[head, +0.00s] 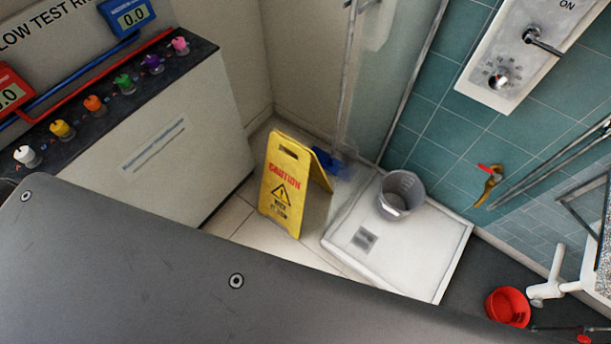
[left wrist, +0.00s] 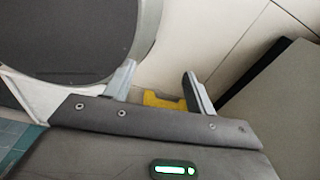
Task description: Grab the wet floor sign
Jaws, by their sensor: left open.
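The yellow wet floor sign (head: 284,187) stands as an upright A-frame on the tiled floor, with red CAUTION lettering, a warning triangle and a slot near its top. My left gripper (left wrist: 160,72) shows in the left wrist view with its two fingers apart. A yellow patch, apparently part of the sign (left wrist: 164,101), shows between the fingers; I cannot tell how far it is from them. Neither gripper shows in the head view.
A white shower tray (head: 448,240) with a grey bucket (head: 401,194) lies right of the sign. A pale counter (head: 160,140) with several coloured valve knobs stands left. A red bucket (head: 508,307) is at lower right. A blue object (head: 330,162) lies behind the sign.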

